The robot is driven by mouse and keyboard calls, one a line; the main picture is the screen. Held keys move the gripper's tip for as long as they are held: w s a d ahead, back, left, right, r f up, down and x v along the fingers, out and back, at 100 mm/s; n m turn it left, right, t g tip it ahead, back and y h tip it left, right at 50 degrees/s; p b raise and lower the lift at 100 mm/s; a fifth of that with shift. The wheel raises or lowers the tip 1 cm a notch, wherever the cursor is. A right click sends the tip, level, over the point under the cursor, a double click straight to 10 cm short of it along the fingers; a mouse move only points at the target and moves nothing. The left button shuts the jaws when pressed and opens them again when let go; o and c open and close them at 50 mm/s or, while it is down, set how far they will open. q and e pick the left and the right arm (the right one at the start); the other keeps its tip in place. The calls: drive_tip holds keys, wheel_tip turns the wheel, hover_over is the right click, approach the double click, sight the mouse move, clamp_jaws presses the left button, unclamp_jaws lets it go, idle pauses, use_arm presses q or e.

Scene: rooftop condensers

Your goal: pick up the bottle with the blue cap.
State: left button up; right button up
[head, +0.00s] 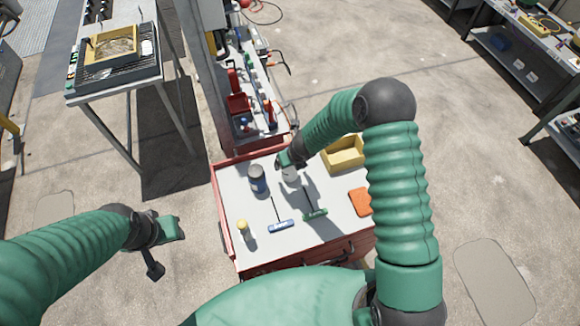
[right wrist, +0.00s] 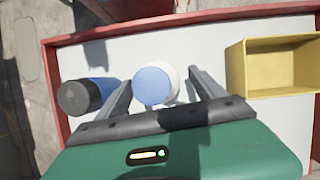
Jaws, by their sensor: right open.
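The bottle with the blue cap (right wrist: 153,83) has a white body and stands on the white top of a red cart. In the right wrist view it is between the two dark fingers of my right gripper (right wrist: 165,88), which is open. Contact with the fingers cannot be told. In the head view the pale bottle (head: 291,175) is partly hidden under my right gripper. My left gripper (head: 172,232) is off the cart's left side, above the floor; its fingers are not clear.
A blue bottle with a dark cap (right wrist: 88,95) stands just left of the right gripper. A yellow bin (right wrist: 272,66) is to the right. A yellow-topped bottle (head: 243,229), blue-handled tool (head: 281,226), green-handled tool (head: 315,213) and orange item (head: 360,202) lie nearer.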

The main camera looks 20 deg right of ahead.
drive_tip(key=shift+w+a+f, duration=0.2)
drive_tip(key=shift+w+f, duration=0.05)
drive_tip(key=shift+f, duration=0.4)
drive_tip(key=shift+w, duration=0.15)
drive_tip(key=shift+c, duration=0.7)
drive_tip(key=shift+d, duration=0.1)
drive_tip(key=c, duration=0.9)
clamp_jaws()
